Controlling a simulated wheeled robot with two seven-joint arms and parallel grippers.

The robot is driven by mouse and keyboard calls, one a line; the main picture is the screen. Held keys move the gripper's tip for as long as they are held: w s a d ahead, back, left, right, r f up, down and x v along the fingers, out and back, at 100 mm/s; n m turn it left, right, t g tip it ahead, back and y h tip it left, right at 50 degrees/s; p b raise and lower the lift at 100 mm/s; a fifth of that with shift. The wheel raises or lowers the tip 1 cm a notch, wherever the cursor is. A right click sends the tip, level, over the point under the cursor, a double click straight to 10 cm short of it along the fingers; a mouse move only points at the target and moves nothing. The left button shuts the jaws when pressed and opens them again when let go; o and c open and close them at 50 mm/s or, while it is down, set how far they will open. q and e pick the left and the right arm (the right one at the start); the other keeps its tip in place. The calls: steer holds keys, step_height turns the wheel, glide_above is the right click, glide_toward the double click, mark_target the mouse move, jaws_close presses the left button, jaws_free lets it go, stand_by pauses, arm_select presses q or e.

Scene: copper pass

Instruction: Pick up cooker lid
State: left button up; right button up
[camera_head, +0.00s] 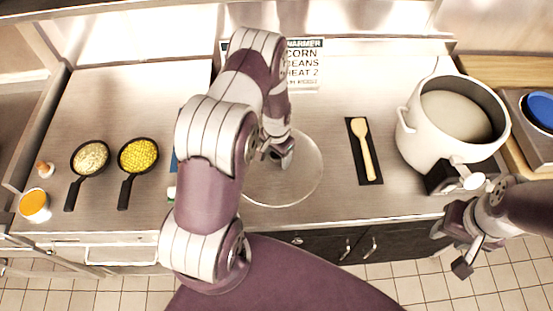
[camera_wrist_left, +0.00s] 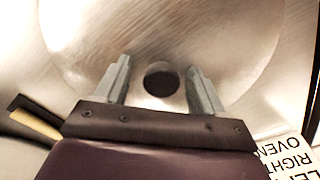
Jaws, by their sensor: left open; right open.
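The cooker lid (camera_head: 297,186) is a clear round glass lid lying flat on the steel counter. In the left wrist view the lid (camera_wrist_left: 85,35) fills the upper middle, with its round dark knob (camera_wrist_left: 161,80) at the centre. My left gripper (camera_head: 280,157) is over the lid, pointing down. In the left wrist view its fingers (camera_wrist_left: 160,88) are open, one on each side of the knob; I cannot tell whether they touch it. The white cooker pot (camera_head: 425,145) stands uncovered at the right with pale contents. My right gripper (camera_head: 456,247) is open and empty in front of the counter edge.
A wooden spatula (camera_head: 364,150) lies on a dark mat right of the lid. Two black pans, one with yellow corn (camera_head: 138,155) and one with pale food (camera_head: 91,157), sit at the left near an orange-topped cup (camera_head: 34,205). A printed sign (camera_head: 303,66) is at the back.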

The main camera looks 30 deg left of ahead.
arm_select(q)
steer(key=shift+a, duration=0.15)
steer(key=c, duration=1.2)
jaws_close()
steer(key=shift+r, duration=0.1)
